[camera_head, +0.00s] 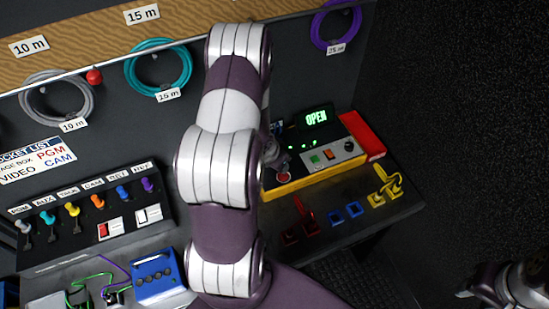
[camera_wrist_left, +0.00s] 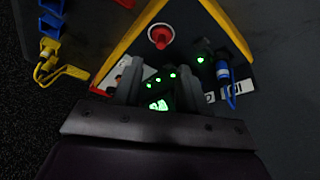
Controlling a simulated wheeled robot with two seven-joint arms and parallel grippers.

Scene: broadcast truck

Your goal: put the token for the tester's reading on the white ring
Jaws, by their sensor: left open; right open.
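The tester (camera_head: 290,188) is a yellow-edged box on the desk, and its green display (camera_head: 316,117) reads "OPEN". My right gripper (camera_head: 488,294) is open and empty at lower right.
A red block (camera_head: 364,134) stands at the tester's right end. Coiled cables (camera_head: 158,68) hang on the back wall. A switch panel (camera_head: 95,220) and a blue box (camera_head: 157,276) are at left. My left arm covers the middle of the desk.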

